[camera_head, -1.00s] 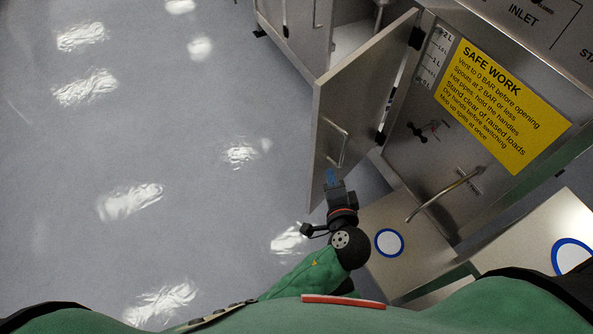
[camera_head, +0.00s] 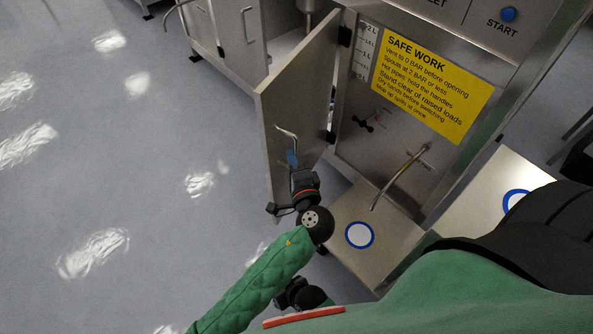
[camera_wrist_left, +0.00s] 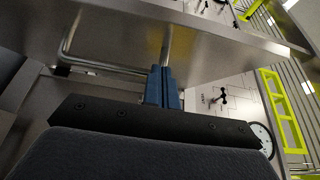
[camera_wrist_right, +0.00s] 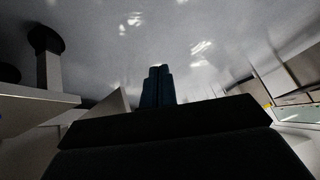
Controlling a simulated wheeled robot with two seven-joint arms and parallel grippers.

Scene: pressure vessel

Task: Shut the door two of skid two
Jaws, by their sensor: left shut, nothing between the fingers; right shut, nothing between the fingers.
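The door (camera_head: 305,95) is a grey metal panel that stands swung open from the skid cabinet (camera_head: 375,150), on hinges at its right edge. A bent bar handle (camera_head: 287,140) is on its outer face. My left gripper (camera_head: 292,160) is shut and empty, its blue fingers at the door's outer face close to the handle. In the left wrist view the blue fingers (camera_wrist_left: 163,88) are together near the door panel (camera_wrist_left: 200,45) and bar handle (camera_wrist_left: 100,65); contact is unclear. My right gripper (camera_wrist_right: 158,85) is shut and empty, away from the door, with floor beyond it.
A yellow safe work sign (camera_head: 430,88) and a curved spout (camera_head: 400,175) are on the skid front. A platform with a blue ring (camera_head: 359,235) lies below the spout. Another cabinet (camera_head: 235,30) stands behind the door. The floor (camera_head: 130,170) at left is clear.

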